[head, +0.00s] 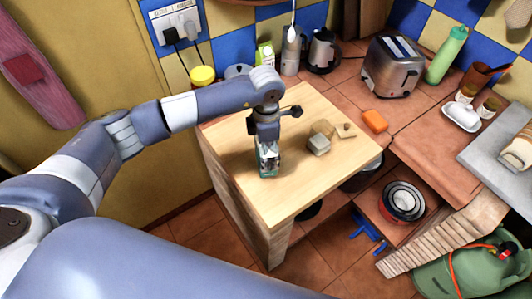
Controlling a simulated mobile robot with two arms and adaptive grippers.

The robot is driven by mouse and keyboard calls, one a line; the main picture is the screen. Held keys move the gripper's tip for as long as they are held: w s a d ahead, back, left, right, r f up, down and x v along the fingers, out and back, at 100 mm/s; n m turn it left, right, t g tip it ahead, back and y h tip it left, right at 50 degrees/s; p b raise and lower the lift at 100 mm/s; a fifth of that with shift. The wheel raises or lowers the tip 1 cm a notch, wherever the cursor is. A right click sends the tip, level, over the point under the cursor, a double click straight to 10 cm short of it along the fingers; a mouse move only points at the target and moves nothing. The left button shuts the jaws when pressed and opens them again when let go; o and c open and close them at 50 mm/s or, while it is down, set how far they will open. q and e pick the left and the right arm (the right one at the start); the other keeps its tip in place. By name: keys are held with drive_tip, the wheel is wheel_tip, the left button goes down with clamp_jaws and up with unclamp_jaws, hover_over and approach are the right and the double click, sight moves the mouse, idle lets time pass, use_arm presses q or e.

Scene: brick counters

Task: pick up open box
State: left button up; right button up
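A small pale grey box-like object (319,144) sits on the light wooden counter (290,195), a little right of my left gripper. Whether its top is open is too small to tell. My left gripper (267,168) points down over the left middle of the same counter, with its tips close to the surface. Dark and teal shapes show at its fingertips; I cannot tell whether they are the fingers or a held thing. My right gripper is not in view.
A tan round item (324,128) and a small block (346,130) lie beside the grey object. An orange item (375,121), a toaster (392,66) and a green bottle (446,54) stand on the tiled counter behind. The front of the wooden counter is clear.

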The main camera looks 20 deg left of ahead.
use_arm(q)
wheel_tip(320, 180, up, 2)
drive_tip(key=shift+r+b, duration=0.1)
drive_tip(key=shift+b, duration=0.6)
drive_tip(key=s+d+b, duration=0.1)
drive_tip(key=s+d, duration=0.2)
drive_tip(key=s+d+r+b, duration=0.1)
drive_tip(key=s+d+b, duration=0.1)
drive_tip(key=s+d, duration=0.1)
drive_tip(key=s+d+b, duration=0.2)
drive_tip(key=s+d, duration=0.2)
drive_tip(key=d, duration=0.1)
drive_tip(key=shift+d+r, duration=0.15)
drive_tip(key=shift+r, duration=0.05)
drive_tip(key=shift+s+d+r, duration=0.15)
drive_tip(key=shift+s+d, duration=0.2)
drive_tip(key=shift+d, duration=0.05)
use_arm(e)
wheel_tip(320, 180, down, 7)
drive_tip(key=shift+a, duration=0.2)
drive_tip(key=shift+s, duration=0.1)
